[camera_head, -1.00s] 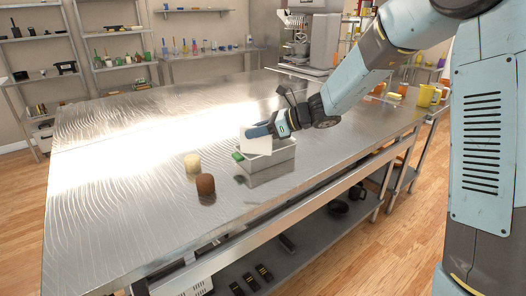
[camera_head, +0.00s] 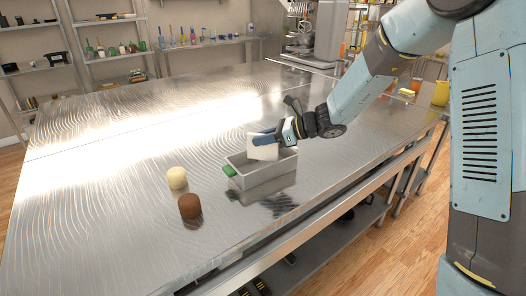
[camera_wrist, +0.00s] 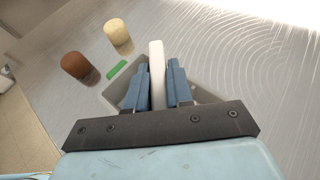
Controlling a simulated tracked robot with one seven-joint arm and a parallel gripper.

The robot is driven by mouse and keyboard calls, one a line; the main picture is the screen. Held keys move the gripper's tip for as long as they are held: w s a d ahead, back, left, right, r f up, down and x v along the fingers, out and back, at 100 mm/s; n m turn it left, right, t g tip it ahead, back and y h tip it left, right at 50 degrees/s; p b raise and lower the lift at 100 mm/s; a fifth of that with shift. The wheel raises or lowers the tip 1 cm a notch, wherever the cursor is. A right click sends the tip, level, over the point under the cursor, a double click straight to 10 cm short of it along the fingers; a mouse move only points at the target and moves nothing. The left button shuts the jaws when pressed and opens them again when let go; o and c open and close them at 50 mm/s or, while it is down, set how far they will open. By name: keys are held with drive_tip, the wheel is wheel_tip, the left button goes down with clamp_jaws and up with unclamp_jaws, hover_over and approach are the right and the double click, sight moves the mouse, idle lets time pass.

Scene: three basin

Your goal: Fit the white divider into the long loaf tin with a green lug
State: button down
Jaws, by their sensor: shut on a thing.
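The white divider (camera_head: 263,150) is a flat plate held upright in my gripper (camera_head: 270,138), over the long loaf tin (camera_head: 256,186). The grey tin stands on the steel table, and its green lug (camera_head: 229,170) is at its left end. In the wrist view the white divider (camera_wrist: 157,66) shows edge-on between the two blue fingers of my gripper (camera_wrist: 157,80), across the tin's opening. The tin's wall (camera_wrist: 205,97) and green lug (camera_wrist: 117,69) also show there. The divider's lower edge looks near the tin's rim; I cannot tell whether it is inside.
A cream cylinder (camera_head: 177,178) and a brown cylinder (camera_head: 189,206) stand on the table (camera_head: 120,200) left of the tin. The table's front edge runs close by the tin. The table behind and left is clear.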

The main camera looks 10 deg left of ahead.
sight(247, 153)
drive_tip(key=shift+s+a+f, duration=0.1)
drive_tip(key=shift+f, duration=1.9)
drive_tip(key=shift+f, duration=0.1)
drive_tip(key=c, duration=1)
unclamp_jaws()
drive_tip(key=v, duration=1.2)
